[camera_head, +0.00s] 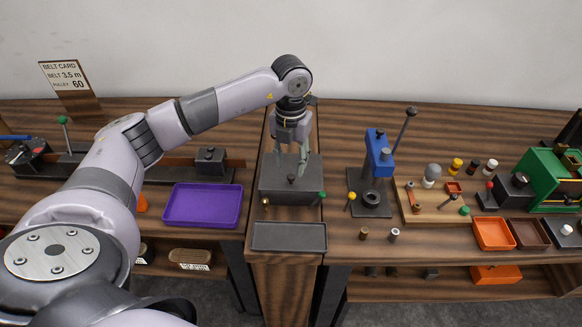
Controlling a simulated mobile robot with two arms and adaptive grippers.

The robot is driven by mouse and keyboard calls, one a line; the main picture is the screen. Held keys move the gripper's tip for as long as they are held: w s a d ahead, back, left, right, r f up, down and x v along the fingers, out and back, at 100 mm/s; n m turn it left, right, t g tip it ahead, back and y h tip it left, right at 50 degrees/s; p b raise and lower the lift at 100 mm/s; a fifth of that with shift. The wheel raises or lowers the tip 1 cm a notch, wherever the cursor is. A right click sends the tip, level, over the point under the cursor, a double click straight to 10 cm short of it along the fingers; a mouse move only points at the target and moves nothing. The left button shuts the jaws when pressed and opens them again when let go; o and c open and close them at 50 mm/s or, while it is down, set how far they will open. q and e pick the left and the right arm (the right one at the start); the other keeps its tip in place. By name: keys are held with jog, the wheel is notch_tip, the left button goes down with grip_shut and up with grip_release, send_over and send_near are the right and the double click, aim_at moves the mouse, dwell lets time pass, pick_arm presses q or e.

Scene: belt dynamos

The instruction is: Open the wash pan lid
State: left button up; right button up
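The wash pan appears to be the dark grey box (290,198) on the narrow middle bench. Its flat lid (312,178) lies closed on top, with a small dark knob (291,179) near the middle. My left gripper (291,168) points down over the lid, fingers apart, close above or behind the knob. I cannot tell whether the fingers touch the lid. My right gripper is not in view.
A grey tray (289,237) lies in front of the pan. A purple tray (202,205) is left; a blue press (378,154) is right.

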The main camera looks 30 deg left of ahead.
aim_at(291, 176)
pick_arm(q)
notch_tip(291, 176, down, 4)
jog(key=shift+r+p, duration=0.2)
jog(key=shift+p, duration=0.15)
jog(key=shift+f, duration=0.3)
grip_shut()
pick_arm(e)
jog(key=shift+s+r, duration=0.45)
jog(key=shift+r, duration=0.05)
